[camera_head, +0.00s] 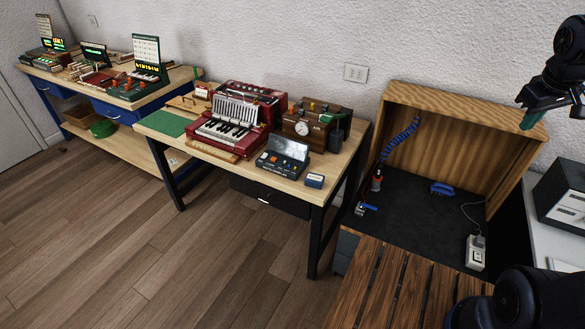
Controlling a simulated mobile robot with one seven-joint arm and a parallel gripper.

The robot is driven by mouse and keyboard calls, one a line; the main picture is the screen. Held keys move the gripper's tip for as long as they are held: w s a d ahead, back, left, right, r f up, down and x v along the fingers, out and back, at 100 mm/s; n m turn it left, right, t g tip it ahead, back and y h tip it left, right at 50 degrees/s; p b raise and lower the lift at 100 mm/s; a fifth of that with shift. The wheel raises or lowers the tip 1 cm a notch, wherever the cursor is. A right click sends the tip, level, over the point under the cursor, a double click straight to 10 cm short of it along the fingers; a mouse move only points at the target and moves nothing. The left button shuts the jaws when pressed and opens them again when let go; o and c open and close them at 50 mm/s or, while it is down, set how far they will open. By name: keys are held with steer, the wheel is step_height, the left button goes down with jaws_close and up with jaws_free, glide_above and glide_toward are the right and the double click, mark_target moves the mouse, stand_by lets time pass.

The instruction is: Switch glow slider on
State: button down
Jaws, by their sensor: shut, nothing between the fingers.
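I cannot pick out a glow slider for certain at this size. A small dark console (282,158) with a raised panel and small coloured controls sits at the front of the middle wooden table (222,169). Its controls are too small to read. My gripper (531,117) is at the upper right, black with a green tip, in front of the wooden open box. It is shut and empty, in the air, and far to the right of the console.
A left bench (150,93) holds more devices. The wooden open box (398,95) stands right. The floor (190,255) in front is clear.

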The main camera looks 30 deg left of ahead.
steer(key=w+a+f+n, duration=0.3)
steer(key=a+n, duration=0.2)
steer(key=a, duration=0.6)
steer(key=w+a+f+n, duration=0.3)
steer(key=a+f+n, duration=0.15)
steer(key=a, duration=0.55)
steer(key=w+a+f+n, duration=0.3)
steer(key=a+n, duration=0.3)
steer(key=a, duration=0.5)
steer(key=s+a+f+n, duration=0.4)
steer(key=a+f, duration=0.3)
steer(key=a, duration=0.3)
steer(key=s+a+f+n, duration=0.4)
steer(key=s+a+f, duration=0.2)
steer(key=a, duration=0.4)
steer(key=s+a+f+n, duration=0.5)
steer(key=s+a+f, duration=0.1)
steer(key=a, duration=0.4)
steer(key=shift+s+f+t, duration=0.25)
steer(key=shift+f+t, duration=0.05)
steer(key=shift+f, duration=0.5)
steer(key=shift+f, duration=0.1)
glide_toward(294, 172)
step_height(294, 172, down, 5)
steer(key=s, duration=0.2)
steer(key=w, duration=0.3)
steer(key=shift+d+f, duration=0.2)
steer(key=shift+f, duration=0.15)
steer(key=shift+w, duration=0.75)
